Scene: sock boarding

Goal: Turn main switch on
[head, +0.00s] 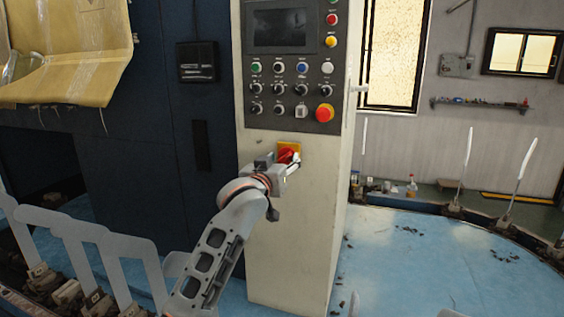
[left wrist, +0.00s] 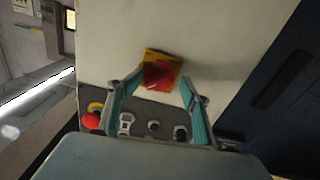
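The main switch (head: 288,150) is a red handle on a yellow plate, on the front of the cream control cabinet below the button panel. My left gripper (head: 285,163) is right at it in the head view and covers part of it. In the left wrist view the switch (left wrist: 162,68) shows between the tips of my left gripper (left wrist: 161,78), one finger on each side. The fingers are apart. I cannot tell whether either finger touches the handle. The handle's exact angle is hard to tell. My right gripper is not in view.
Above the switch is the button panel (head: 291,100) with a red emergency button (head: 324,113), knobs and a dark screen (head: 280,28). The dark blue machine wall (head: 175,110) stands left of the cabinet. Several grey sock boards (head: 80,235) stand at the lower left.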

